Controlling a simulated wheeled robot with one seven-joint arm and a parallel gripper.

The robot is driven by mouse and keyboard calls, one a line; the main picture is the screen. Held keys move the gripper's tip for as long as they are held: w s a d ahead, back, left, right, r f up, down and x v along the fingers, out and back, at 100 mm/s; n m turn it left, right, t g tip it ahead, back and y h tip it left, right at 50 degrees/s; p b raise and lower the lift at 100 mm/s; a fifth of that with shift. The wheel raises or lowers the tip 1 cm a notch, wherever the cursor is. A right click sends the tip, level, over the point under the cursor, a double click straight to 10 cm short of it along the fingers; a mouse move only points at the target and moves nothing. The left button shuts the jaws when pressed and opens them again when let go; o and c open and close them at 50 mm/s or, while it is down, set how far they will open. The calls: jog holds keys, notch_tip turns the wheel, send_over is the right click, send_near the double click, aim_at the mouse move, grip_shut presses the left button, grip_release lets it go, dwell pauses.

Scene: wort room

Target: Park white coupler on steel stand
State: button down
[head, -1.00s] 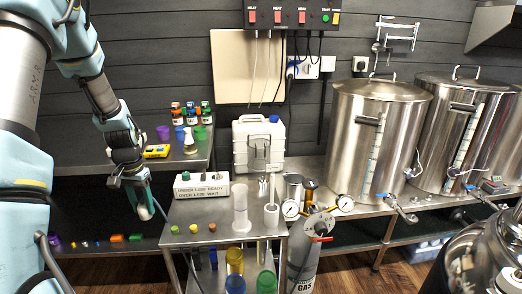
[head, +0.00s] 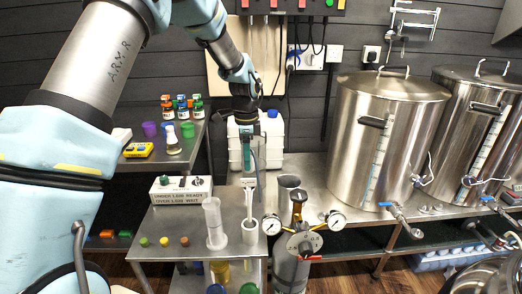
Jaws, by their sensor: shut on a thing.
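My gripper (head: 249,162) hangs with its teal fingers pointing down over the back of the small steel table, in front of the white jerrycan.
Steel kettles (head: 385,140) fill the right.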

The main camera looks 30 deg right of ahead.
jog(key=shift+d+f, duration=0.1)
jog(key=shift+d, duration=0.05)
jog(key=shift+f+b, duration=0.65)
jog(key=shift+f, duration=0.15)
notch_tip(320, 180, down, 4)
jog(key=b, duration=0.2)
jog(key=shift+r+b, duration=0.1)
jog(key=shift+b, duration=0.25)
jog(key=shift+w+p, duration=0.1)
jog(key=shift+p, duration=0.2)
dwell(0.3)
jog(key=shift+f+b, duration=0.35)
jog(key=shift+f, duration=0.3)
jog(key=c, duration=0.6)
grip_release()
jog(key=shift+r, duration=0.1)
